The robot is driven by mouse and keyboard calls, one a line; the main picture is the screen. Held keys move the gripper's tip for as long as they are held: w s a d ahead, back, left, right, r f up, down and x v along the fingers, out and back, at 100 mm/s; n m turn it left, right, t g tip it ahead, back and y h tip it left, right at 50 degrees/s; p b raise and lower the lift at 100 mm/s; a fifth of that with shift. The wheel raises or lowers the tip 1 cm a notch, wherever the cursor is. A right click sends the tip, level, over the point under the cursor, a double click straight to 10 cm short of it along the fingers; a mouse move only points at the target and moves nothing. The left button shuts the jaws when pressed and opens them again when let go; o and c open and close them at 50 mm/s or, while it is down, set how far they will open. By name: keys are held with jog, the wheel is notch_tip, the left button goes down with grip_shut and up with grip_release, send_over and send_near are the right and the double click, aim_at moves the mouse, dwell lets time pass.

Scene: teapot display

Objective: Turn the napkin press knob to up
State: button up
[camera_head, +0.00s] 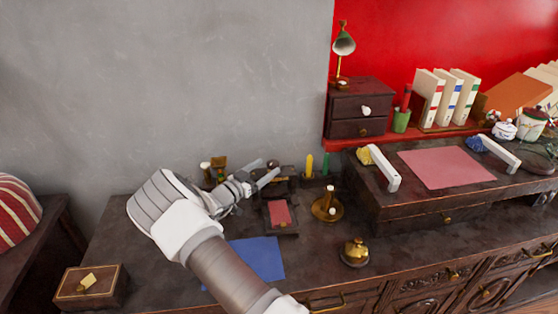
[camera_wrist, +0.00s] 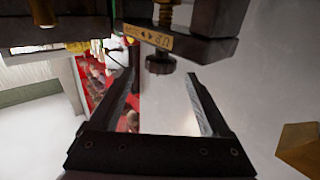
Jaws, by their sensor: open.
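The napkin press (camera_wrist: 210,45) is a dark frame at the top of the wrist view. The knob is not clear there.
A red napkin lies on a small dark stand (camera_head: 280,214) in front. A brass stand (camera_head: 327,206) and a brass bell (camera_head: 354,252) are to the right. A blue sheet (camera_head: 259,258) lies below my arm. A raised dark box (camera_head: 420,206) stands right; the grey wall (camera_head: 200,80) is behind.

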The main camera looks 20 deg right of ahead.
jog(key=x, duration=0.7)
jog(key=shift+w+d+b, duration=0.15)
jog(key=shift+d+b, duration=0.05)
jog(key=shift+b, duration=0.1)
grip_shut()
